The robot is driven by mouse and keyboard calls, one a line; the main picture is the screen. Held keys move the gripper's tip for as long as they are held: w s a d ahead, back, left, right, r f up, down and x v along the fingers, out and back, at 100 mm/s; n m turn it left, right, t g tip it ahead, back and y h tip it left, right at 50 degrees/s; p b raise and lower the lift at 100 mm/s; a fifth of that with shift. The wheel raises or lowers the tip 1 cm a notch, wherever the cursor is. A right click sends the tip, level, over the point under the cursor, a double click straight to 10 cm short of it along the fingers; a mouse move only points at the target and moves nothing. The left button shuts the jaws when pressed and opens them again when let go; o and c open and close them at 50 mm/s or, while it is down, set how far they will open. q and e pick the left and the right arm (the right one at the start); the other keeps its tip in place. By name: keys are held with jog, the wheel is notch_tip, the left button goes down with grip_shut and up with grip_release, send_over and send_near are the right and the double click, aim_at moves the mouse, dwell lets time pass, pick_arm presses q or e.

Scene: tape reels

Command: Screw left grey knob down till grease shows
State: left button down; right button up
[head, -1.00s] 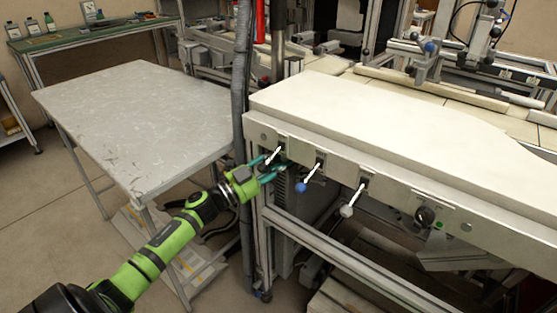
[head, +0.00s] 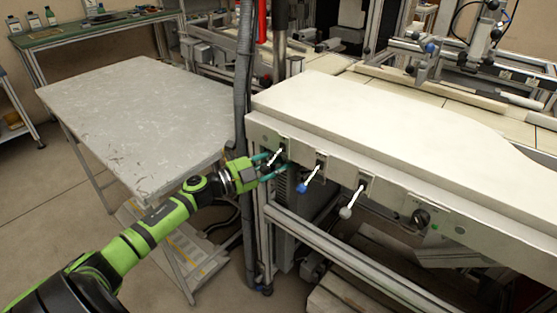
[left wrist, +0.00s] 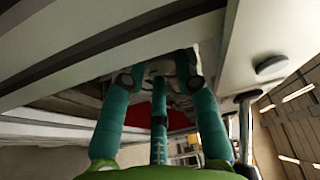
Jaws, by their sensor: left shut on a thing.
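Three white levers hang from the front panel (head: 395,200) of the white-topped bench. The left lever (head: 275,155) runs down to my left gripper (head: 275,168). Its grey knob is hidden among the teal fingers, which are shut at the lever's lower end. In the left wrist view, three teal fingers (left wrist: 160,75) close in under the panel, and the knob between them cannot be made out clearly. The middle lever ends in a blue knob (head: 303,188), and the right one in a grey knob (head: 345,212). No grease can be seen. My right gripper is not in view.
A dark rotary knob (head: 421,217) sits farther right on the panel. A grey cable conduit (head: 243,100) rises close to my left gripper. Below the panel are frame rails (head: 350,265).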

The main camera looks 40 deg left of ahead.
pick_arm(q)
jog(key=shift+a+r, duration=0.15)
jog(key=shift+r, duration=0.1)
jog(key=c, duration=1.1)
grip_release()
jog(key=shift+o, duration=0.6)
jog(key=shift+w, duration=0.1)
jog(key=v, duration=0.7)
jog(key=shift+s+f, duration=0.35)
jog(key=shift+s, duration=0.1)
